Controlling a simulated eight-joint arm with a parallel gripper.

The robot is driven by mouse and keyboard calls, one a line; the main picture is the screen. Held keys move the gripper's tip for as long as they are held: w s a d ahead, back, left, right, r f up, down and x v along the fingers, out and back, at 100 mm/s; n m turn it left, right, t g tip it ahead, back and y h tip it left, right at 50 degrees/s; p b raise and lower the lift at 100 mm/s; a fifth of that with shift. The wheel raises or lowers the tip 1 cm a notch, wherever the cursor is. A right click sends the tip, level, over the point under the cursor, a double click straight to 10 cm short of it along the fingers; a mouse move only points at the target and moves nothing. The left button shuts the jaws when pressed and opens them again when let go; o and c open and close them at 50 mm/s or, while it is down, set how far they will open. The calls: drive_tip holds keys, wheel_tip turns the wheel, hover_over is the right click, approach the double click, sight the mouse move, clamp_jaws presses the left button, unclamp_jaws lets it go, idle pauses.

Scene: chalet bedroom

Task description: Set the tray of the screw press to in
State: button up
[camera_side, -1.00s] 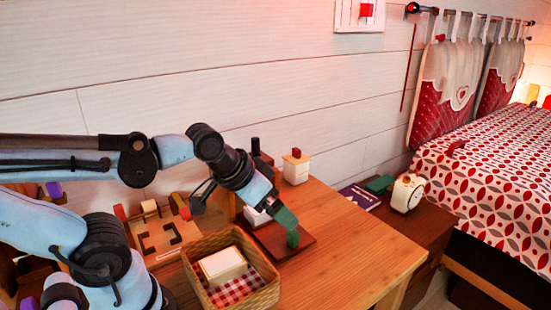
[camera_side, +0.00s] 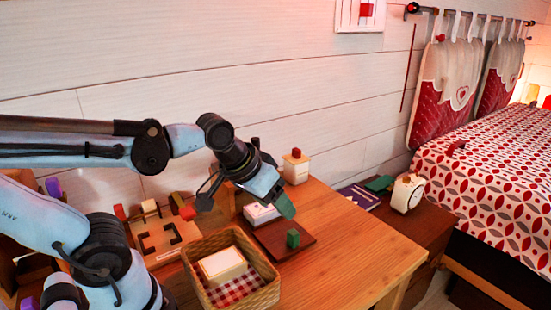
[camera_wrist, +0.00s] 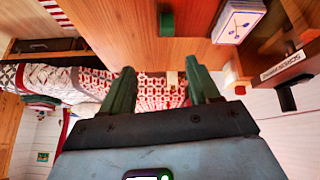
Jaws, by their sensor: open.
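The screw press stands near the wall, largely hidden behind my arm in the side view; its label plate (camera_wrist: 285,66) shows at the right of the wrist view. Its dark brown tray (camera_side: 277,247) reaches out onto the table. A green knob (camera_side: 293,238) stands on the tray's outer part; it also shows at the top of the wrist view (camera_wrist: 166,24). A white stack of cards (camera_side: 262,213) lies on the tray's inner part, partly behind my gripper. My gripper (camera_side: 285,206) is open and empty, its green fingertips above the tray and apart from the knob.
A wicker basket (camera_side: 260,295) with a pale block (camera_side: 222,265) stands close in front of the tray. A wooden puzzle board (camera_side: 165,243) is to the left. A white box with a red top (camera_side: 296,168) stands behind. The table's right side (camera_side: 350,240) is clear.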

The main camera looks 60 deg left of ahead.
drive_tip(key=shift+w+a+r+n+g, duration=0.15)
drive_tip(key=shift+w+n+g, duration=0.1)
drive_tip(key=shift+n, duration=0.3)
drive_tip(key=shift+w+d+r+n+g, duration=0.1)
drive_tip(key=shift+w+n+g, duration=0.15)
drive_tip(key=shift+n, duration=0.3)
drive_tip(key=shift+c, duration=0.8)
drive_tip(key=n+g, duration=0.5)
drive_tip(key=n, duration=0.9)
approach(293, 232)
drive_tip(key=f, duration=1)
drive_tip(key=shift+w+f, duration=0.2)
drive_tip(key=shift+f, duration=0.05)
clamp_jaws()
